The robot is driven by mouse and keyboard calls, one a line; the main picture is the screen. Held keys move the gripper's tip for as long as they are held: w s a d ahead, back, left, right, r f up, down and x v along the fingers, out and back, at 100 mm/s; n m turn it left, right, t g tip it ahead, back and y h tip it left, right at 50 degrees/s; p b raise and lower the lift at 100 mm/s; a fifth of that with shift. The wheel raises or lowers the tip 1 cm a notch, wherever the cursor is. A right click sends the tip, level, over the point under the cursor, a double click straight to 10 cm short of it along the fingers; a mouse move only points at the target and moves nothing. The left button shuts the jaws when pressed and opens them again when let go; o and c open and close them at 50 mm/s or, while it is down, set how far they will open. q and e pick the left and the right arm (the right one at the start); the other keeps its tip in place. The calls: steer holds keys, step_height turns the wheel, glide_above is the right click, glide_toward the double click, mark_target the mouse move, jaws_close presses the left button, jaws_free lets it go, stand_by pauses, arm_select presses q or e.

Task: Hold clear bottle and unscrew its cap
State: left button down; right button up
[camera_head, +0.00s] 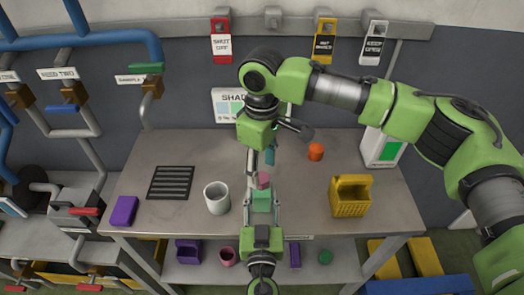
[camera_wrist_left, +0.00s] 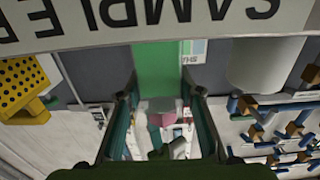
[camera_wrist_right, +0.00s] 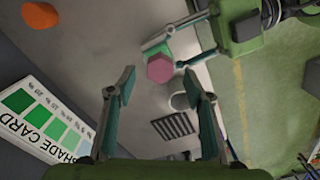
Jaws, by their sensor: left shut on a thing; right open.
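The bottle (camera_head: 262,201) looks pale green and stands upright at the middle front of the table, with a pink cap (camera_head: 264,180) on top. My left gripper (camera_head: 262,212) comes from the front edge and is shut on the bottle's body. In the left wrist view the green bottle (camera_wrist_left: 158,68) fills the space between the fingers. My right gripper (camera_head: 260,172) reaches down from above and behind, open, fingers near the cap. In the right wrist view the hexagonal cap (camera_wrist_right: 160,69) appears beyond and between the open fingertips (camera_wrist_right: 157,76); contact is not visible.
A white mug (camera_head: 216,198) stands left of the bottle. A black grate (camera_head: 171,182) and purple block (camera_head: 124,210) lie farther left. A yellow basket (camera_head: 350,207) and orange object (camera_head: 316,151) are to the right. A shade card (camera_wrist_right: 45,125) stands behind.

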mark_target(262, 181)
steer(key=shift+f, duration=1.35)
steer(key=c, duration=1.2)
